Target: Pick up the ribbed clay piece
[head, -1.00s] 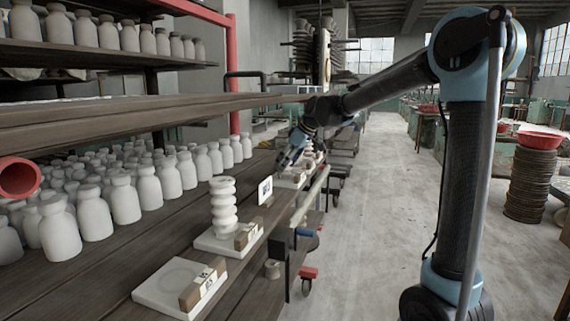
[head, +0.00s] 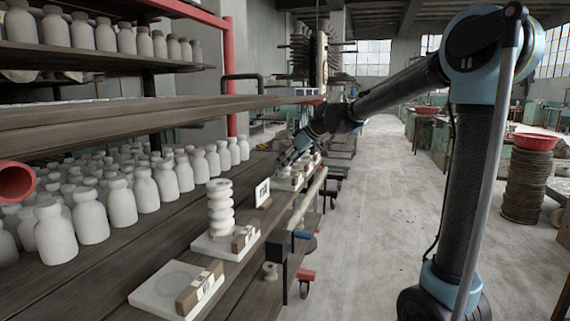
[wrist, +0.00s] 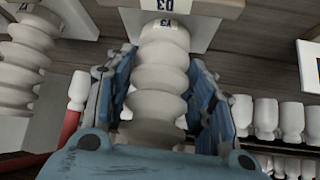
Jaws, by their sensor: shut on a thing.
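The ribbed clay piece (wrist: 158,103) is off-white, with stacked rounded rings, and fills the middle of the wrist view. My gripper (wrist: 160,75) has its blue fingers on both sides of it, shut on it. One end of the piece lies against or in front of a pale tile with a marked block (wrist: 185,6); I cannot tell whether they touch. In the head view my gripper (head: 291,153) is far down the shelf board, and the held piece is mostly hidden there.
A similar ribbed piece (head: 220,208) stands on a white tile (head: 209,245) nearer on the board, before an empty tile (head: 158,289). Another shows in the wrist view (wrist: 22,62). Several bottles (head: 122,204) line the left. An upper shelf (head: 120,117) overhangs them.

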